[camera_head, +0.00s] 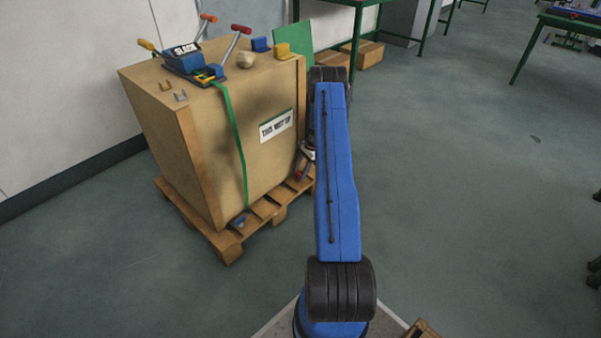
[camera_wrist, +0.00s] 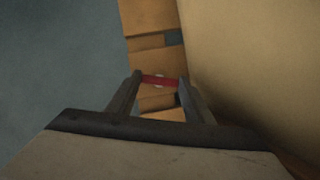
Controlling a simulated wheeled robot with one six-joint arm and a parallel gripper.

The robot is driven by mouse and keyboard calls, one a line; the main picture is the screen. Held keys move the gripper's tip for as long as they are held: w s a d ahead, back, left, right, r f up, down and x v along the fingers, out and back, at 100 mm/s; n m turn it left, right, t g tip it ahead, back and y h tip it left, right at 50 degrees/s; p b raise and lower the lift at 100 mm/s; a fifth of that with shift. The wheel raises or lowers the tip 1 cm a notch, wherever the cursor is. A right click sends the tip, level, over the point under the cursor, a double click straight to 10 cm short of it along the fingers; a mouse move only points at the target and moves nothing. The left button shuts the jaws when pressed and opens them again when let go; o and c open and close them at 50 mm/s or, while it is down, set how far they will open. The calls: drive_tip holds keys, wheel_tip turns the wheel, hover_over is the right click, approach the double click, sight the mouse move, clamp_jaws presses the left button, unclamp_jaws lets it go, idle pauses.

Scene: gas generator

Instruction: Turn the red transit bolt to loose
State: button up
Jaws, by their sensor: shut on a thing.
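The red transit bolt (camera_wrist: 160,81) shows in the wrist view as a short red bar with a pale spot at its middle, between the two fingertips. My gripper (camera_wrist: 158,80) is shut on it, with one finger at each end of the bar. In the head view my gripper (camera_head: 302,168) is low at the right side of the crate, partly hidden behind my blue arm, with a bit of red at its tip. The bolt is beside the wooden pallet (camera_wrist: 150,42) and close to the crate wall (camera_wrist: 240,60). Any loose marking is not visible.
The tall crate (camera_head: 165,130) stands on the pallet (camera_head: 228,246). A green strap (camera_head: 238,150) runs down its front from a blue ratchet marked SLACK (camera_head: 184,58). Coloured handles and blocks sit on top. Open floor (camera_head: 450,180) lies to the right.

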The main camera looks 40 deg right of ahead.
drive_tip(key=o, duration=1.1)
drive_tip(key=shift+c, duration=0.2)
drive_tip(key=v, duration=1.7)
drive_tip(key=shift+r, duration=0.2)
drive_tip(key=shift+s, duration=0.1)
